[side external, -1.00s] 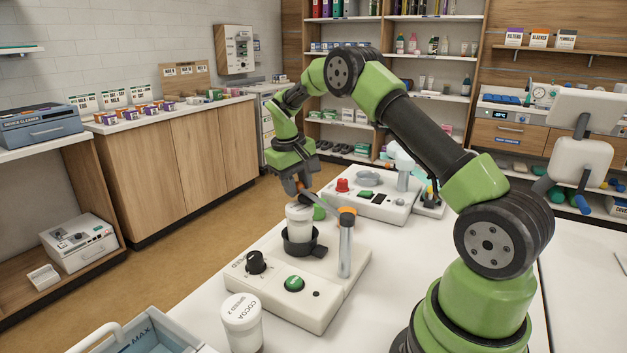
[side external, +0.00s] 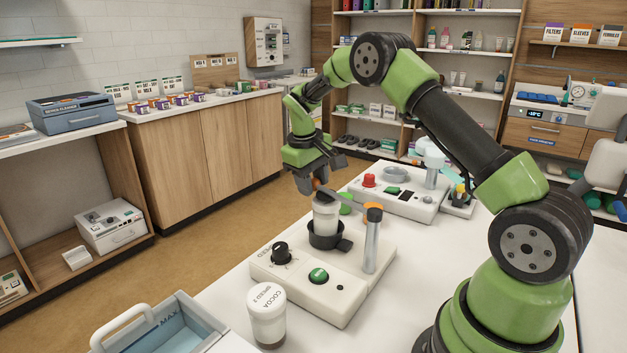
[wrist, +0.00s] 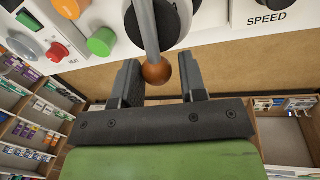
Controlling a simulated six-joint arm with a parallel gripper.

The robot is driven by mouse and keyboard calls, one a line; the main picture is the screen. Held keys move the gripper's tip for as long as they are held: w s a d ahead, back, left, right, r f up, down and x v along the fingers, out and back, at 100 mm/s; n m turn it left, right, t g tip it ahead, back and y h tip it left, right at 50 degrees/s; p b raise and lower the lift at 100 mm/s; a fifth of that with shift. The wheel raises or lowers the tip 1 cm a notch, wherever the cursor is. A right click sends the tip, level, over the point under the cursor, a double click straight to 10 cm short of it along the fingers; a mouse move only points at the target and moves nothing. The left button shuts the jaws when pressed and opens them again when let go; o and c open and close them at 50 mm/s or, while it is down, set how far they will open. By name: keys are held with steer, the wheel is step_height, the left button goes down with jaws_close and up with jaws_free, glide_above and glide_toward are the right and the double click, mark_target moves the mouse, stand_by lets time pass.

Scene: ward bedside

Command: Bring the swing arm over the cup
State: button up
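A pale cup (side external: 325,218) stands upright in a black holder (side external: 327,240) on the white machine. In the side view, the bar crosses above the cup's rim. In the wrist view, the swing arm (wrist: 147,28) crosses the dark round holder area, and its knob (wrist: 157,72) lies between my fingertips, nearer the left one. My gripper (wrist: 162,82) has its fingers apart, with a gap beside the knob. My gripper (side external: 316,184) also shows above the cup.
The machine has a black dial (side external: 281,253) and a green button (side external: 318,275). A cocoa jar (side external: 267,315) stands in front of it, beside a blue-grey bin (side external: 165,325). A second device (side external: 400,195) with a red knob stands behind. The right tabletop is clear.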

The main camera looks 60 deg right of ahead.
steer(key=shift+o, duration=1.3)
step_height(320, 180, up, 10)
steer(key=a, duration=0.2)
steer(key=shift+w+f, duration=0.15)
